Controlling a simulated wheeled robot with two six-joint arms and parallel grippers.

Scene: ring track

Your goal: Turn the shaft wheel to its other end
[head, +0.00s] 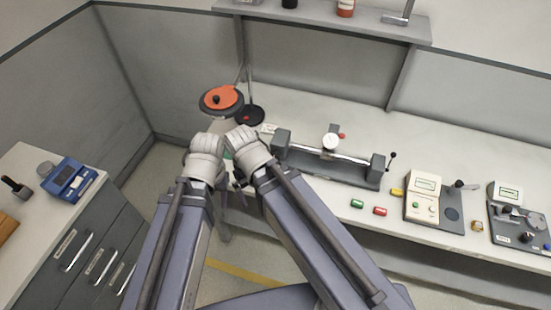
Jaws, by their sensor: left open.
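The shaft wheel, as far as I can tell, is the orange disc (222,98) with a black knob and dark rim at the left end of the long bench. Its shaft is mostly hidden behind my wrists. My left gripper (222,128) is near the wheel's lower side, largely covered by the pale wrist; it is open, and I cannot tell whether it touches the wheel. My right arm's wrist is beside it on the right, and the right gripper's fingers are hidden.
A black round base (249,115) with a thin post stands right of the wheel. A grey rail fixture (325,160) lies along the bench. Boxed instruments (425,195) stand farther right, with small coloured blocks (380,211) near the front edge. A drawer cabinet (90,245) is at left.

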